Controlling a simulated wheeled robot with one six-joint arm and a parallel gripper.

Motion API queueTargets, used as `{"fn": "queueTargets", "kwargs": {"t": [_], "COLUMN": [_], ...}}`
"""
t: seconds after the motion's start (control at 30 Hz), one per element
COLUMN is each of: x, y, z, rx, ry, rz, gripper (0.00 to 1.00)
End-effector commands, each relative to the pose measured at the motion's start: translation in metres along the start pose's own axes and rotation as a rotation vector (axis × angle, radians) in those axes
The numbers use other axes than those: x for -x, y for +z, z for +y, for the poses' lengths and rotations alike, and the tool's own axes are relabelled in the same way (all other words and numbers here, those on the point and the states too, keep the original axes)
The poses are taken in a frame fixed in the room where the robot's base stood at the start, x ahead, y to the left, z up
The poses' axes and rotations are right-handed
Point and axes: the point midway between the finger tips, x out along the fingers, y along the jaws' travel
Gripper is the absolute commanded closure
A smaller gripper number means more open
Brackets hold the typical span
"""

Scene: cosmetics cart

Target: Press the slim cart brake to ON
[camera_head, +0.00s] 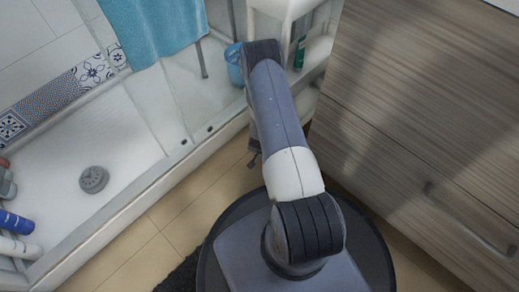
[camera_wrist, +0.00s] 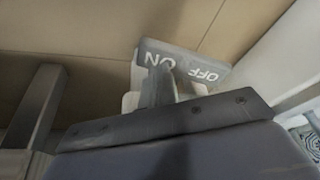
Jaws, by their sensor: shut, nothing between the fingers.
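The cart brake (camera_wrist: 205,70) shows in the wrist view as a dark plate with white ON and OFF lettering, seen upside down. ON is on the left and OFF on the right. My gripper (camera_wrist: 161,72) is shut and empty. Its fingertips reach over the ON side and cover part of the lettering. I cannot tell whether they touch the plate, nor which way it is tilted. In the head view the white slim cart (camera_head: 318,50) stands beyond my arm; the brake is hidden there, and my gripper is mostly behind the arm.
A wood-grain cabinet (camera_head: 420,100) stands close on the right. The shower tray (camera_head: 120,190) with its raised edge lies on the left. A blue bucket (camera_head: 234,65) and a green bottle (camera_head: 300,52) are by the cart. Tiled floor (camera_head: 185,215) shows between.

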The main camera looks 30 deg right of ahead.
Motion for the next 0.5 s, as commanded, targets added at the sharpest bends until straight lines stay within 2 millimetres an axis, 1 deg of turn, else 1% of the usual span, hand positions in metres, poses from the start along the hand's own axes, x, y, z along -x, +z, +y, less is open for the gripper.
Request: {"fn": "queueTargets", "kwargs": {"t": [0.17,0.5], "x": [0.009,0.036], "y": [-0.003,-0.013], "z": [0.000,0.000], "rx": [0.000,0.000], "ry": [0.000,0.000], "rz": [0.000,0.001], "gripper": [1.00,1.00]}}
